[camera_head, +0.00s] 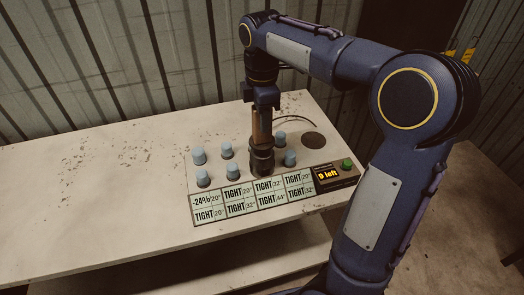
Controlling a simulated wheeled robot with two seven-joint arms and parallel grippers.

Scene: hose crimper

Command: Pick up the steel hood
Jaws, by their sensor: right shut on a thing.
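My right gripper (262,146) points straight down over the bench fixture, its brown fingers close together. It is shut on a dark, short cylinder, which appears to be the steel hood (263,164). The hood stands upright among pale blue capped posts, just behind the label panel. Whether its underside touches the fixture cannot be told. The hood and fingers hide what is directly behind and beneath them. My left gripper is not in view.
Several blue capped posts (198,156) flank the hood closely. A panel of labels (239,209), mostly reading "TIGHT", lies in front. A box reading "0 left" (328,176) with a green button (347,164) is at right. The worn bench top (90,190) is clear at left.

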